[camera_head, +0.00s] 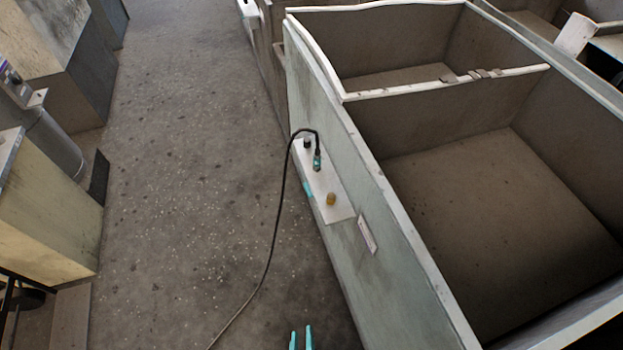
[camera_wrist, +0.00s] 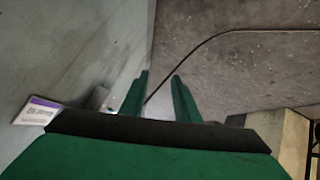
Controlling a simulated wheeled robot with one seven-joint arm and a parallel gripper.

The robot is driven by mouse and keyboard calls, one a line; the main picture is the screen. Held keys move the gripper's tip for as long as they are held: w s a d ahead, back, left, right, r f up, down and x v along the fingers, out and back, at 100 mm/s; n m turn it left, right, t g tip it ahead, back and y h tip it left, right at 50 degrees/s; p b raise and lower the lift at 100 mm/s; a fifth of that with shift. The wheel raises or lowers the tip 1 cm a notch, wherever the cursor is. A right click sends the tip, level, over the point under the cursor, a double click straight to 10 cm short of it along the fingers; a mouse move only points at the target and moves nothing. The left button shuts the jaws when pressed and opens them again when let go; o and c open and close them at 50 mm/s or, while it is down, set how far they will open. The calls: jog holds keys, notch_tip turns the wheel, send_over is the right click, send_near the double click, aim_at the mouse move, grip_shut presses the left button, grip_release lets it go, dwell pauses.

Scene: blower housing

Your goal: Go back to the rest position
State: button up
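My gripper (camera_head: 301,338) shows at the bottom edge of the head view as two teal fingertips, apart from each other, with nothing seen between them. In the wrist view my gripper (camera_wrist: 160,92) has two green fingers with a gap between them, and it points along the side of the grey housing (camera_wrist: 75,60). The housing also fills the right of the head view (camera_head: 345,260). A pale connector plate (camera_head: 322,185) is on its side wall.
A brass-coloured fitting (camera_head: 331,199) and a dark fitting (camera_head: 307,143) sit on the plate. A small label (camera_head: 367,235) is beside it. The cable runs down across the floor. Cabinets (camera_head: 45,215) stand at the left. The speckled floor (camera_head: 190,130) between is open.

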jog(key=s+d+r+m+t, duration=0.1)
jog(key=s+r+m+t, duration=0.1)
jog(key=r, duration=1.1)
jog(key=s+d+r+m+t, duration=0.1)
jog(key=s+r+m+t, duration=0.1)
jog(key=r, duration=1.1)
jog(key=shift+s+d+r+m+t, duration=0.25)
jog(key=shift+d+m+t, duration=0.1)
jog(key=shift+m+t, duration=0.45)
